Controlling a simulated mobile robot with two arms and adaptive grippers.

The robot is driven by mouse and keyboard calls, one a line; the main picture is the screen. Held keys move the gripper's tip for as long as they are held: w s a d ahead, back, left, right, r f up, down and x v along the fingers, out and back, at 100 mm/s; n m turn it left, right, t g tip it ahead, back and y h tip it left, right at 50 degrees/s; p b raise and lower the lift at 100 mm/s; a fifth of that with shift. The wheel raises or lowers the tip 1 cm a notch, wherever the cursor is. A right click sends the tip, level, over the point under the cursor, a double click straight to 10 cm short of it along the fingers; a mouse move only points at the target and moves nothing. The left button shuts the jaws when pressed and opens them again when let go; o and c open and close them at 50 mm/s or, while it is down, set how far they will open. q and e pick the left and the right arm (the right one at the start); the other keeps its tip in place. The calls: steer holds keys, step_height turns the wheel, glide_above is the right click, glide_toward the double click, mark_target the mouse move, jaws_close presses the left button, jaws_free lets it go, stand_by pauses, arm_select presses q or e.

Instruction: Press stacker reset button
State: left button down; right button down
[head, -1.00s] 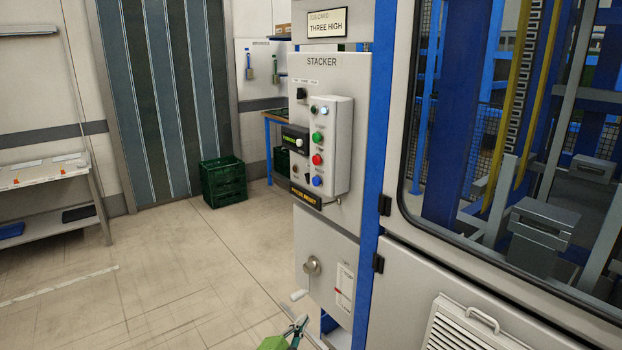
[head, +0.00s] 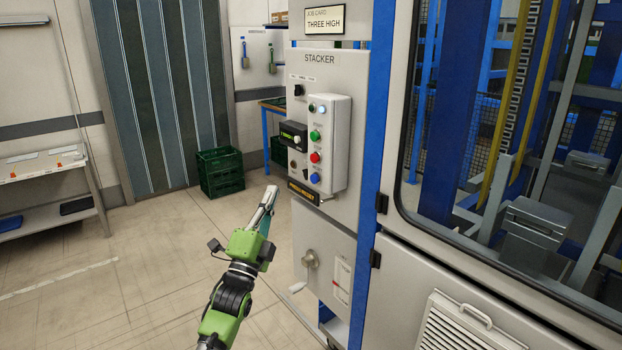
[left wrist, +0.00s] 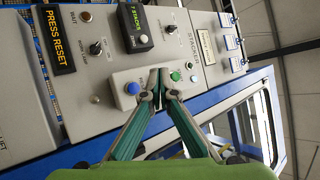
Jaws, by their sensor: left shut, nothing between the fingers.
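The stacker panel (head: 327,75) is a pale grey box face with a raised button box (head: 341,140). The box carries a white button at the top, then a green button (head: 315,135), a red button (head: 315,157) and a blue button (head: 315,178). In the left wrist view the blue button (left wrist: 133,88) and green button (left wrist: 176,76) show either side of my fingers, which hide the red one. A display reading PRESS RESET (left wrist: 54,41) is lit. My left gripper (head: 270,190) is shut and empty, left of and below the button box. My right gripper is out of view.
A glazed stacker guard (head: 500,235) stands right of the panel. A crank handle (head: 309,260) sticks out below it. Green crates (head: 221,172) stand on the floor behind. The floor at left is clear.

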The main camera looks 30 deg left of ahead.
mark_target(314, 179)
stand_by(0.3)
arm_select(q)
steer(key=w+d+b, duration=0.3)
steer(key=w, duration=0.5)
steer(key=shift+d+b, duration=0.2)
steer(key=shift+b, duration=0.15)
steer(key=shift+w, duration=0.2)
stand_by(1.1)
steer(key=shift+w+d, duration=0.2)
steer(key=shift+w, duration=0.05)
steer(key=shift+w+d+b, duration=0.15)
steer(key=shift+w+b, duration=0.25)
steer(key=shift+b, duration=0.1)
stand_by(0.7)
steer(key=shift+s, duration=0.1)
steer(key=shift+s+a+p, duration=0.3)
steer(key=shift+s+p, duration=0.2)
steer(key=shift+s, duration=0.2)
